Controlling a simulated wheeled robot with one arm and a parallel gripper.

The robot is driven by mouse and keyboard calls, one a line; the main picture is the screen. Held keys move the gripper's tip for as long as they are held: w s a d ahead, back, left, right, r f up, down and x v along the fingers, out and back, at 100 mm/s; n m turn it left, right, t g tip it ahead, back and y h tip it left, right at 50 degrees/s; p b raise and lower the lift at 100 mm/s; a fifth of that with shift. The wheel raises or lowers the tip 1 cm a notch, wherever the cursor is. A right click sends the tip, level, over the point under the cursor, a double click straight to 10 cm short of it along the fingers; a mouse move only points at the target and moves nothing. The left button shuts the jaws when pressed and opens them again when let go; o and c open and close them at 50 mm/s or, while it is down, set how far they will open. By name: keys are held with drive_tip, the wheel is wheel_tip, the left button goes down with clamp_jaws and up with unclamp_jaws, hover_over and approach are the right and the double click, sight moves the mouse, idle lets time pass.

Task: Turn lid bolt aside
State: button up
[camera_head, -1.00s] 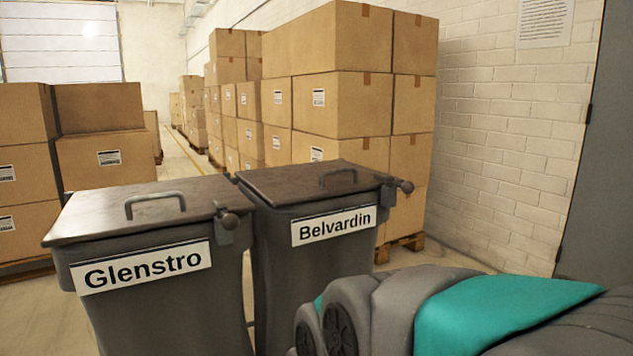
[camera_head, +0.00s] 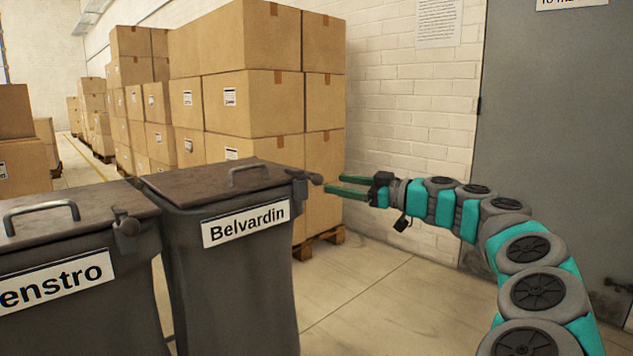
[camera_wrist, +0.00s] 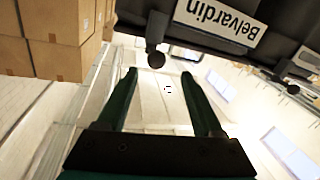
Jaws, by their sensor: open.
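The Belvardin bin (camera_head: 225,275) is dark grey with a closed brown lid (camera_head: 215,184) and a lid handle (camera_head: 249,172). Its lid bolt (camera_head: 315,179) has a round knob at the lid's right front corner. My gripper (camera_head: 334,184) is open and empty, fingers pointing left at the knob. In the wrist view, which is upside down, the knob (camera_wrist: 156,60) is just beyond the fingertips of my gripper (camera_wrist: 159,76), nearer the left one. I cannot tell if they touch. The Glenstro bin (camera_head: 80,300), partly cut off, has its own bolt (camera_head: 125,230).
Stacked cardboard boxes (camera_head: 255,105) on a pallet (camera_head: 320,243) stand behind the bins. A brick wall (camera_head: 410,110) and a grey door (camera_head: 560,130) are at the right. The floor (camera_head: 375,310) right of the Belvardin bin is clear.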

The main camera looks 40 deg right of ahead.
sight(317, 179)
drive_tip(key=x, duration=0.2)
drive_tip(key=p+x, duration=0.1)
drive_tip(key=x, duration=0.5)
drive_tip(key=shift+w+d, duration=0.1)
drive_tip(key=shift+d, duration=0.2)
clamp_jaws()
idle(0.3)
idle(0.9)
